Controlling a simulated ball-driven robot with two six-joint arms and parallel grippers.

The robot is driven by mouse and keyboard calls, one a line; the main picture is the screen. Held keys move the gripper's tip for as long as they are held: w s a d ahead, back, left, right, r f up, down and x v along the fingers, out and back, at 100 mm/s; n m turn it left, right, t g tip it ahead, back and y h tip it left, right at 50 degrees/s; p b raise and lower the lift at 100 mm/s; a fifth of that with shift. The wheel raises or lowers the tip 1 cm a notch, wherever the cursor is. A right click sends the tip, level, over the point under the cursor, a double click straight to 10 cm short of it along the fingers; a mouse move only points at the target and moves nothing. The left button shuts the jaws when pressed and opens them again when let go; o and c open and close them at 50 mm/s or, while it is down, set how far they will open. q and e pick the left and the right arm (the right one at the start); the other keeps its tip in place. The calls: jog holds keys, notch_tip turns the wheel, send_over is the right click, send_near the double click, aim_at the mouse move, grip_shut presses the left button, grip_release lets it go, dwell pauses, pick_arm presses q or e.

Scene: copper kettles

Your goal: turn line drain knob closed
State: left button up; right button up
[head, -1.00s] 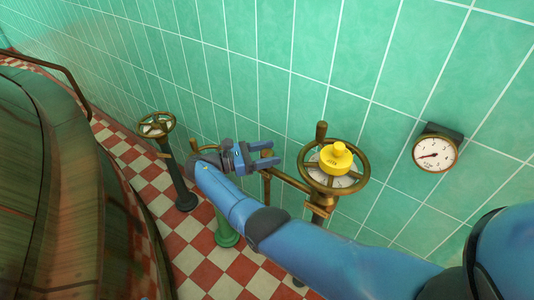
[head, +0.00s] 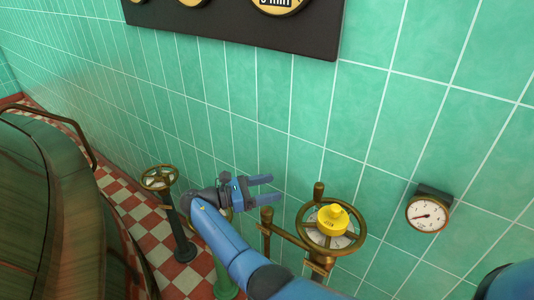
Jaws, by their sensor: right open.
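A yellow knob (head: 333,220) sits at the centre of a brass handwheel (head: 361,226) on a pipe by the tiled wall. A pale dial plate shows behind the knob. The knob's lettering is too small to read, so I cannot tell whether it is the line drain knob. My right gripper (head: 268,188) is open and empty, up and to the left of the knob, apart from it. Its two blue fingers point right. My left gripper is not in view.
A second handwheel (head: 159,178) stands on a dark post at left. A round gauge (head: 428,214) is on the wall at right. A dark panel (head: 230,22) with dials hangs at the top. A large copper kettle (head: 45,215) fills the left side.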

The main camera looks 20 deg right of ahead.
pick_arm(q)
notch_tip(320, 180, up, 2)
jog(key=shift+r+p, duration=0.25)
jog(key=shift+p, duration=0.75)
pick_arm(e)
notch_tip(320, 180, up, 10)
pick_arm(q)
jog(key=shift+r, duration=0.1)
